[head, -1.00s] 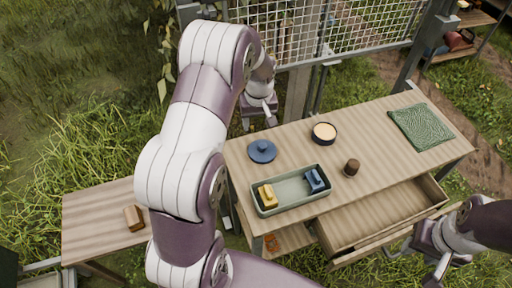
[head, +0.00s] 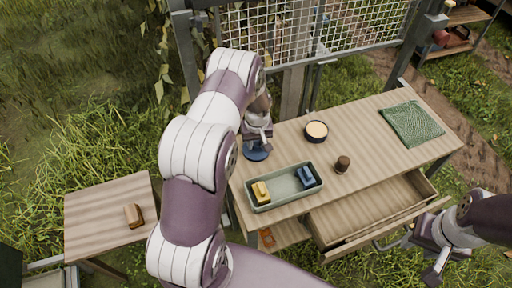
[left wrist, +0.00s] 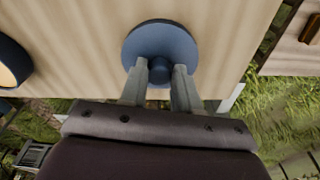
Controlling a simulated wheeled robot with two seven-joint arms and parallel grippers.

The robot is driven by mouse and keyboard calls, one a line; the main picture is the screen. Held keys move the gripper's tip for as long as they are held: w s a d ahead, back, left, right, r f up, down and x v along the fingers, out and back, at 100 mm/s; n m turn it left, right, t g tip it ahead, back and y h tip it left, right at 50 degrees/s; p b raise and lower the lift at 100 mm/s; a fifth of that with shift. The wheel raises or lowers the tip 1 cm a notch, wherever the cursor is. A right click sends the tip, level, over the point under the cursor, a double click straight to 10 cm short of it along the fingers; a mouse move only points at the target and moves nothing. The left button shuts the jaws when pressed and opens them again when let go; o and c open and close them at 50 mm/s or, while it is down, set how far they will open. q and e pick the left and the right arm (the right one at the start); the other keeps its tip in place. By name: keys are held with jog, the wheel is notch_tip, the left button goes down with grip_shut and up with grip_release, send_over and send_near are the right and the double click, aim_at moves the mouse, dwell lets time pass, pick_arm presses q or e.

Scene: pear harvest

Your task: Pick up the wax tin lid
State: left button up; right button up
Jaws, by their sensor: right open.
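The blue round wax tin lid (head: 254,155) lies at the left end of the wooden table, partly hidden by my left gripper (head: 257,141). In the left wrist view the lid (left wrist: 160,35) lies flat, with its knob between the two fingers of my left gripper (left wrist: 160,75). The fingers are very close to the knob; I cannot tell whether they press on it. The open wax tin (head: 316,131), dark blue with pale wax, stands to the right of the lid. My right gripper (head: 427,256) is open and empty, low at the right by the drawer.
A green tray (head: 284,186) holds a yellow block and a blue block. A brown knobbed object (head: 342,164) and a green cloth (head: 411,124) are on the table. The drawer (head: 370,210) stands open in front. A side table (head: 100,215) with a wooden-backed brush is at the left.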

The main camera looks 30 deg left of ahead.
pick_arm(q)
grip_shut()
